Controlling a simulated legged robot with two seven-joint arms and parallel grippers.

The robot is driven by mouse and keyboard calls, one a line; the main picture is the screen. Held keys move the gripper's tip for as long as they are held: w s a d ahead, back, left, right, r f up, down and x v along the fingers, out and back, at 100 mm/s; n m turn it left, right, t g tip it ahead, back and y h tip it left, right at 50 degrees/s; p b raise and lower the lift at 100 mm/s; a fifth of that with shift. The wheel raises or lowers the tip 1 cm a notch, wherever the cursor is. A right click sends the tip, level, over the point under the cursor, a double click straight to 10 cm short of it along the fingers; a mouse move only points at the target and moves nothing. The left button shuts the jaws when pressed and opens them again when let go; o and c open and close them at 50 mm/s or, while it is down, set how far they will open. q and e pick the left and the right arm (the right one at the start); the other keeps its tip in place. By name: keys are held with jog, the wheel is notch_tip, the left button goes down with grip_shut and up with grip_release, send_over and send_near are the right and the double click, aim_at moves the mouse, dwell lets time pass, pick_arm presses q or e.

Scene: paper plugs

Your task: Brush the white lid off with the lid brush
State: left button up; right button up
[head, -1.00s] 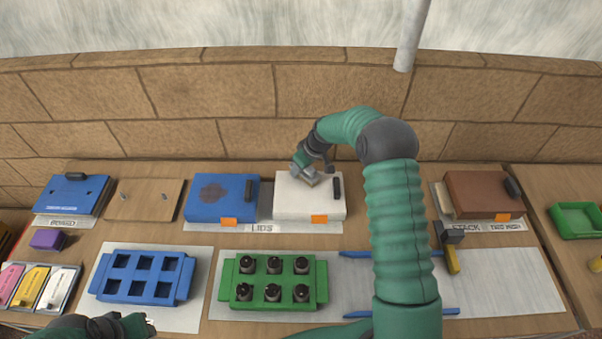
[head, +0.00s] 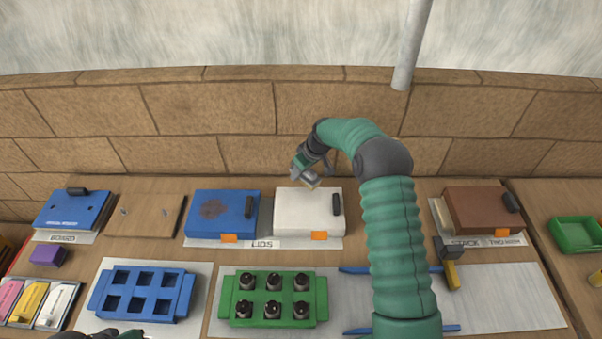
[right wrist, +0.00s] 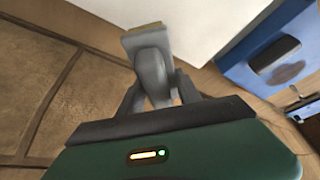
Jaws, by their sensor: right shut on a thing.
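The white lid (head: 295,213) lies on the strip marked LIDS, with a dark handle at its right and an orange tag in front. I see no clear mark on it. My right gripper (head: 305,175) is shut on the grey lid brush (head: 312,184), at the white lid's far edge. In the right wrist view the brush (right wrist: 152,75) stands out between the fingers, its tan end beside the white lid (right wrist: 205,18). Whether the brush touches the lid I cannot tell. My left gripper (head: 128,334) is partly cut off at the bottom left, its jaws unclear.
A blue lid (head: 195,218) with a dark smudge lies left of the white lid. A green block with several plugs (head: 240,292) and a blue tray (head: 108,290) are in front. A hammer (head: 451,272) and brown box (head: 470,208) lie right. A stone wall stands behind.

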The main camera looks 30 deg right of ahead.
jog(key=shift+r+p, duration=0.75)
jog(key=shift+r, duration=0.95)
jog(key=shift+r+p, duration=1.05)
jog(key=shift+r, duration=0.5)
jog(key=shift+f, duration=0.1)
